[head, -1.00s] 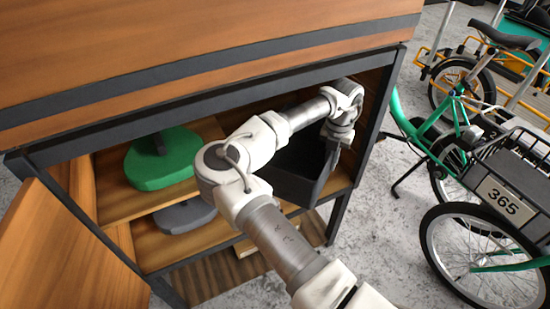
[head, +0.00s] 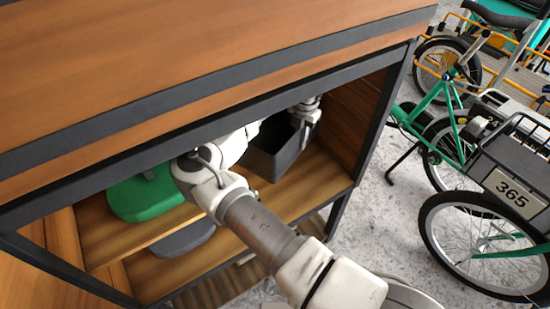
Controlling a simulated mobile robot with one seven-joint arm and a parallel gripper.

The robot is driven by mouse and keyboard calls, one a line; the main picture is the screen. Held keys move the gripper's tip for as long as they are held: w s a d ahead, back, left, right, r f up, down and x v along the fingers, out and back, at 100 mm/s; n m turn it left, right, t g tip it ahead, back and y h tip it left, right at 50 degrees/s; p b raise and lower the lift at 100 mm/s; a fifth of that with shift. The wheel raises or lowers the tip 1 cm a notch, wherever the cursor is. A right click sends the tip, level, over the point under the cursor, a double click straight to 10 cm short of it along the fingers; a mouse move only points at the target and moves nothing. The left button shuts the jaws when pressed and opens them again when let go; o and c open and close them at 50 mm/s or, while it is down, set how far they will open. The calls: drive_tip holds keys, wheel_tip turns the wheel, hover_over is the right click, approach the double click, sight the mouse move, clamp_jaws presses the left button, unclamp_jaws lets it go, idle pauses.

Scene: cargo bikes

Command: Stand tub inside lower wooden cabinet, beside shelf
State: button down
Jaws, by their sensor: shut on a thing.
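The dark grey tub (head: 279,163) is inside the lower wooden cabinet (head: 345,150), to the right of the shelf (head: 130,240). It looks close to upright and sits over or on the cabinet floor; I cannot tell whether its base touches. My gripper (head: 303,123) is at the tub's far right rim, shut on it. The fingertips are partly hidden by the tub and the dark frame. My arm reaches in through the open front and covers part of the shelf's right end.
A green object (head: 145,198) lies on the shelf, and a grey one (head: 183,238) lies below it. The dark frame (head: 372,145) bounds the opening at top and right. A green cargo bike (head: 480,170) stands to the right on the grey floor.

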sight(300, 154)
wheel_tip(300, 154, down, 6)
drive_tip(key=b, duration=0.4)
drive_tip(key=shift+d+b, duration=0.1)
drive_tip(key=shift+b, duration=0.3)
drive_tip(key=shift+f+b, duration=0.8)
drive_tip(key=shift+f, duration=1.1)
drive_tip(key=shift+f+b, duration=0.3)
drive_tip(key=shift+f, duration=0.25)
drive_tip(key=c, duration=1)
unclamp_jaws()
drive_tip(key=shift+s+f, duration=0.1)
